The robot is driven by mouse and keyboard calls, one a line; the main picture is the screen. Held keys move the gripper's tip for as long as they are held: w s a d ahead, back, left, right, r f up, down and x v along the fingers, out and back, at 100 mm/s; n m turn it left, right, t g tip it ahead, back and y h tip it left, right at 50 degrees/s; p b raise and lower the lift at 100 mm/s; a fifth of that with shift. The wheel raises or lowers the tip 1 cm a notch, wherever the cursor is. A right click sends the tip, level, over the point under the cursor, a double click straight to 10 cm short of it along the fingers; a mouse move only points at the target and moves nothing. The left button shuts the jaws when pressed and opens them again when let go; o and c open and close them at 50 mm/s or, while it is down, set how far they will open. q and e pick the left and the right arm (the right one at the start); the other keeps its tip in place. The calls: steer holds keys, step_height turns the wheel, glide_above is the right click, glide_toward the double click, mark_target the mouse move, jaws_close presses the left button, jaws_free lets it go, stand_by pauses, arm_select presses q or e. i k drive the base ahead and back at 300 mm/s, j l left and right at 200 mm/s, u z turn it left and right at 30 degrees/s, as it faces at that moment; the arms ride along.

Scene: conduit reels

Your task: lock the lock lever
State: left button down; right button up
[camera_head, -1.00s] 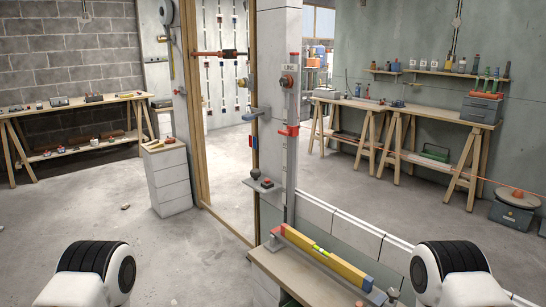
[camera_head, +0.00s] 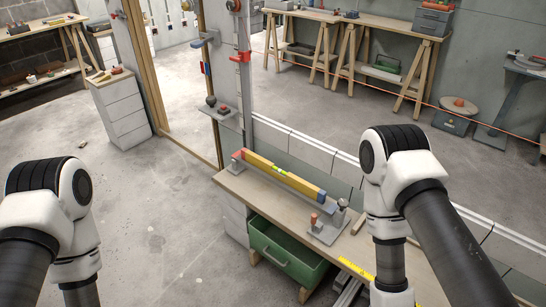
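No part is clearly identifiable as the lock lever. A small orange-tipped upright part (camera_head: 314,219) stands on a grey metal bracket (camera_head: 327,228) near the right end of a yellow spirit level (camera_head: 281,174). Either area may hold the lever; the parts are too small to tell. Both my arms show at the lower left and lower right, but their grippers are outside the picture.
The level lies on a wooden bench (camera_head: 240,190) with a green bin (camera_head: 285,255) beneath it. A small shelf (camera_head: 226,116) with dark knobs sits on the post. A thin orange line crosses behind at the right. The floor at left is mostly clear.

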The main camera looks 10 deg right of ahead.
mark_target(313, 216)
steer(key=i+l+u, duration=0.1)
steer(key=i+l, duration=0.55)
steer(key=i, duration=0.15)
